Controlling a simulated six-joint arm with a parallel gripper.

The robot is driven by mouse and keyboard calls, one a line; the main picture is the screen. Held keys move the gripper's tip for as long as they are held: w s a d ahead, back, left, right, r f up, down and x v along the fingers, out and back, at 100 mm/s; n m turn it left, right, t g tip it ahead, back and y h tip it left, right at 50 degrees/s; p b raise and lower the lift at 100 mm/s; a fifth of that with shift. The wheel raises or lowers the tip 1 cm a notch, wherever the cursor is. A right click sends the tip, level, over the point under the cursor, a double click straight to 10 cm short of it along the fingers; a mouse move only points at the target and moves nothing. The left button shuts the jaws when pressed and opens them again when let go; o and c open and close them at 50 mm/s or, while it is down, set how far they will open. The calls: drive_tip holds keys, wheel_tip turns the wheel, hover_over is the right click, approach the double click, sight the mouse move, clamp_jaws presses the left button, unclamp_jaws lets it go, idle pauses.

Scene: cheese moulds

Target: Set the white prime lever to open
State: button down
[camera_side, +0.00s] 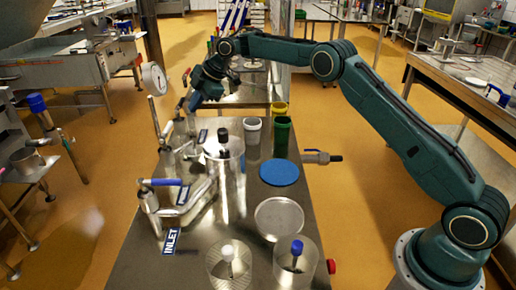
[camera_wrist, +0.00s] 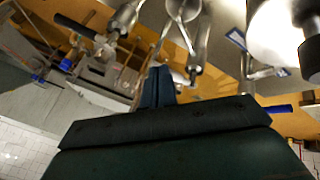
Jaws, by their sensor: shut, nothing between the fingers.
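My gripper (camera_side: 194,103) is at the far left of the steel table, above and close to the pipework with its levers. In the wrist view the two dark fingers (camera_wrist: 157,88) lie together, with nothing seen between them. I cannot single out the white prime lever with certainty; pale pipes and handles crowd together below and beside my gripper, which partly hides them. A blue-handled lever (camera_side: 160,182) stands on the pipework nearer the camera, close to the INLET label (camera_side: 171,240). Whether the fingers touch any lever cannot be told.
A round gauge (camera_side: 153,78) stands just left of my gripper. A steel vessel (camera_side: 226,175) with a black knob, a blue disc (camera_side: 279,172), a green cup (camera_side: 282,138) and clear moulds (camera_side: 229,265) occupy the steel table (camera_side: 135,265). A pipe fitting (camera_side: 318,157) juts past its right edge.

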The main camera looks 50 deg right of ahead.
drive_tip(key=shift+s+d+r, duration=0.1)
drive_tip(key=shift+d+r, duration=0.7)
drive_tip(key=shift+r, duration=0.35)
drive_tip(key=shift+s+d+r, duration=0.1)
drive_tip(key=shift+d+r, duration=0.65)
drive_tip(key=shift+r, duration=0.35)
drive_tip(key=shift+r, duration=0.15)
drive_tip(key=s+a+r+m+h, duration=0.15)
drive_tip(key=s+r+m, duration=0.35)
drive_tip(key=s+r, duration=0.6)
drive_tip(key=s+r+m, duration=0.4)
drive_tip(key=s+r, duration=0.2)
drive_tip(key=s, duration=0.6)
drive_tip(key=s+d+f+m+h, duration=0.1)
drive_tip(key=s+f+m, duration=0.1)
drive_tip(key=s, duration=0.8)
drive_tip(key=s+d+f+m+h, duration=0.1)
drive_tip(key=s+f+m, duration=0.2)
drive_tip(key=s, duration=0.7)
drive_tip(key=s+d+f+m+h, duration=0.1)
drive_tip(key=s+f+m, duration=0.2)
drive_tip(key=s+f, duration=0.3)
drive_tip(key=s, duration=0.4)
drive_tip(key=shift+d, duration=0.25)
